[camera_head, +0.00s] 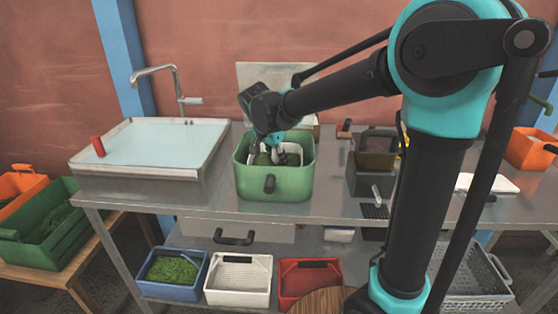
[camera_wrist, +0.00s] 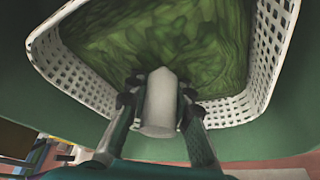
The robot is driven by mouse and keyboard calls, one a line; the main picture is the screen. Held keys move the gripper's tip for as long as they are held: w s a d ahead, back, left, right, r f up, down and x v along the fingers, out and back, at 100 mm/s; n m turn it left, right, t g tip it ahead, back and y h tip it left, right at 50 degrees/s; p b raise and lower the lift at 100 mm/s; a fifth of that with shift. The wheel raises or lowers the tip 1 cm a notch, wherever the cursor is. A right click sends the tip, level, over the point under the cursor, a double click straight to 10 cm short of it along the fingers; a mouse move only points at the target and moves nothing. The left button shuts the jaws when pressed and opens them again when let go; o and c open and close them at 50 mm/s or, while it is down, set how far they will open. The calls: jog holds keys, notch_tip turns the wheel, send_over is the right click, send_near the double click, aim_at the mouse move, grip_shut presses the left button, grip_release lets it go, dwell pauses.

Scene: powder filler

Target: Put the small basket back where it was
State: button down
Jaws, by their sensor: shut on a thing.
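The small white basket (camera_wrist: 84,75) has perforated walls and holds green leafy stuff. In the wrist view my gripper (camera_wrist: 160,100) is shut on its pale, rounded grip. In the head view the basket is mostly hidden inside a green tub (camera_head: 292,188) on the steel table, and only a little white shows. My gripper (camera_head: 274,150) reaches down into this tub from above. The tub's green wall (camera_wrist: 255,135) also shows around the basket in the wrist view. I cannot tell whether the basket touches the tub's floor.
A sink (camera_head: 130,180) with a tap stands left of the tub. A dark box (camera_head: 370,182) stands to the right, behind my arm. Blue (camera_head: 172,292), white (camera_head: 238,290) and red (camera_head: 309,285) bins sit on the lower shelf. Bare tabletop (camera_head: 335,195) lies beside the tub.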

jog(key=shift+f, duration=0.1)
jog(key=c, duration=1.3)
grip_release()
jog(key=shift+c, duration=0.2)
jog(key=v, duration=1.2)
